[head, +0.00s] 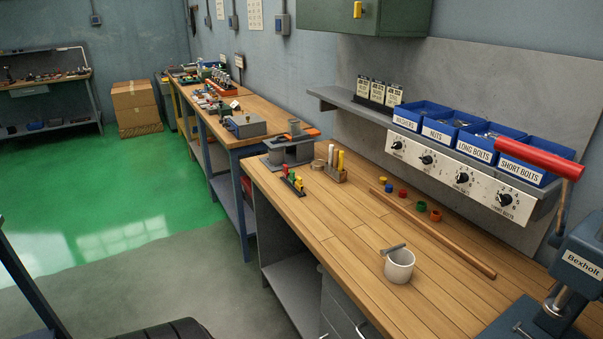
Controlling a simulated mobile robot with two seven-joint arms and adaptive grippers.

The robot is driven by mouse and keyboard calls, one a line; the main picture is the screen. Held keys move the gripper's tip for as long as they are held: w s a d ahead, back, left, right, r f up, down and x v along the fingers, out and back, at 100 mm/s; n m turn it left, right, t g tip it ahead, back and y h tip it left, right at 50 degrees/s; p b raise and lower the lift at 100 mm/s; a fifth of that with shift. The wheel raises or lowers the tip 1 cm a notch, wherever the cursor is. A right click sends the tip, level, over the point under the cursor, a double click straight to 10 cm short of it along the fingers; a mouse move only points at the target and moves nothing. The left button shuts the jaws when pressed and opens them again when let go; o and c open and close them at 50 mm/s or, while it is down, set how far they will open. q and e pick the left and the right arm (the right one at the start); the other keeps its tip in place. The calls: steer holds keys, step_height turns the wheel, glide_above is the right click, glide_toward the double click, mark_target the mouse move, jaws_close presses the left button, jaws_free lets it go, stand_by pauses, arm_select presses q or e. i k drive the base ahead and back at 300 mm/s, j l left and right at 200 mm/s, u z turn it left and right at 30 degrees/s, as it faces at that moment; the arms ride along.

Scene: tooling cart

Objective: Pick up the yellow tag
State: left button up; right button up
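A small yellow piece (357,10) is on the front of the green wall cabinet (325,14) at the top; it could be a tag or a latch, I cannot tell which. Other yellow things stand on the workbench: a small yellow piece (298,185) at the near end of a dark rack of coloured pieces, a yellow stick (340,161) in a wooden holder, and a yellow ring (382,180) beside the rings. Several pale cards (377,91) stand in a black holder on the grey shelf. Neither of my grippers is in view.
The wooden workbench (345,235) holds a copper rod (430,230), a white cup (399,266) and coloured rings. Blue bins (525,155) sit above a panel of knobs. A blue press with a red handle (540,158) stands at right. The green floor (130,220) at left is open.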

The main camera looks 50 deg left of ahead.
mark_target(298, 183)
steer(key=u, duration=1.75)
